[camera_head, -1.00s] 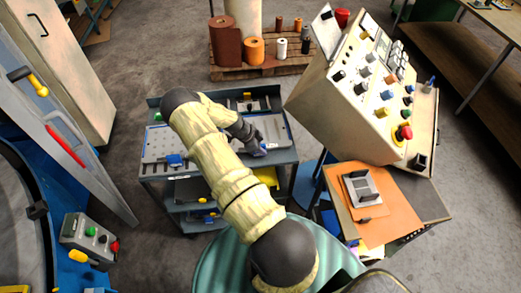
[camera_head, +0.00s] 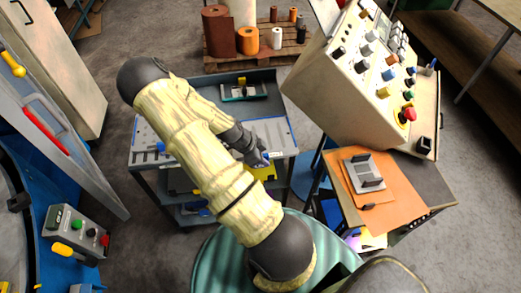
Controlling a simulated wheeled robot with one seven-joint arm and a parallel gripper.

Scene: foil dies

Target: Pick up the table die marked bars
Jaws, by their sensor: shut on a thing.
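My arm reaches across the picture, and my gripper (camera_head: 259,158) is over the front right of the grey cart (camera_head: 148,132). The gripper is shut on a small blue piece (camera_head: 265,157), mostly hidden by the fingers. Its mark cannot be read. Another small blue piece (camera_head: 161,147) lies on the cart's top at the left, partly beside my arm. A teal and dark holder (camera_head: 244,94) with a yellow part (camera_head: 242,81) stands at the back of the cart top. My arm hides the middle of the cart.
A beige control console (camera_head: 345,95) stands close on the right. Before it is an orange-topped table (camera_head: 402,205) with a grey plate fixture (camera_head: 363,170). Rolls (camera_head: 249,40) stand on a pallet behind the cart. A button box (camera_head: 76,232) is at lower left.

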